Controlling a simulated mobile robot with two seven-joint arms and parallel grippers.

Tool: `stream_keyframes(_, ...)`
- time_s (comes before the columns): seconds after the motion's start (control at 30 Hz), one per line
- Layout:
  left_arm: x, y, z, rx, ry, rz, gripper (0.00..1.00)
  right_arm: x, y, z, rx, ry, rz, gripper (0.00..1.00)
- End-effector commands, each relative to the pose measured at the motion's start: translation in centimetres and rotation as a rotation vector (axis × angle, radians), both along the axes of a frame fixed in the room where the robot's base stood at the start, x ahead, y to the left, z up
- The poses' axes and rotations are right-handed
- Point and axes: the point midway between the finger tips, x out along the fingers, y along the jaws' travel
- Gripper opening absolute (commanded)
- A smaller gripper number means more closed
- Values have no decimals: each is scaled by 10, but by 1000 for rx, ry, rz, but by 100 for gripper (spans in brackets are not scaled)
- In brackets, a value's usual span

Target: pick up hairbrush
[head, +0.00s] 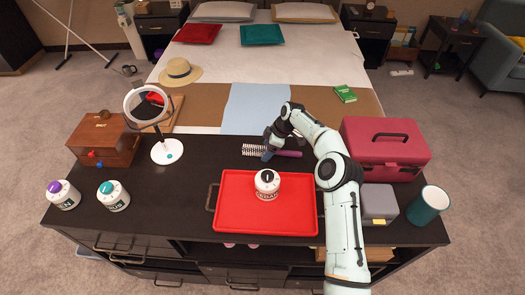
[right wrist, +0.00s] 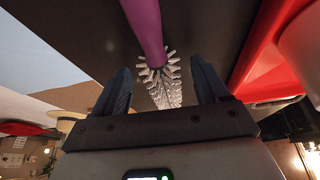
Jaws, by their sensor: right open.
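The hairbrush (head: 287,153) lies on the dark cabinet top, behind the red tray, with its bristle head to the left and its purple handle to the right. In the right wrist view its purple handle (right wrist: 146,28) and pale bristles (right wrist: 163,88) run between the fingers. My right gripper (head: 268,153) is at the hairbrush, where head and handle meet, and covers part of it. Its dark fingers also show in the right wrist view (right wrist: 164,88), apart on either side of the brush. Contact with the brush cannot be made out. My left gripper is not in view.
The red tray (head: 232,220) holds a white jar (head: 267,185) in front of the brush. A pink case (head: 410,165) stands to the right, with a grey box (head: 378,203) and teal cup (head: 427,206). A round mirror (head: 165,152) and wooden box (head: 102,140) stand left. The bed lies behind.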

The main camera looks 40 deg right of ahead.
Motion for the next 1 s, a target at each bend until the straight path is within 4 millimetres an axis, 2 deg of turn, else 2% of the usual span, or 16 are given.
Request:
stream_keyframes(0.23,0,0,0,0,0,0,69,1,0,-2,-1,-1,0,74)
stream_keyframes(0.27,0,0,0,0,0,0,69,1,0,-2,-1,-1,0,68)
stream_keyframes(0.43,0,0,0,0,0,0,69,1,0,-2,-1,-1,0,12)
stream_keyframes(0.77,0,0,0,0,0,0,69,1,0,2,-1,-3,0,11)
stream_keyframes(0.87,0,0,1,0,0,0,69,1,0,14,-4,-5,0,11)
stream_keyframes(1.0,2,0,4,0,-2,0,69,2,0,44,-5,-7,0,11)
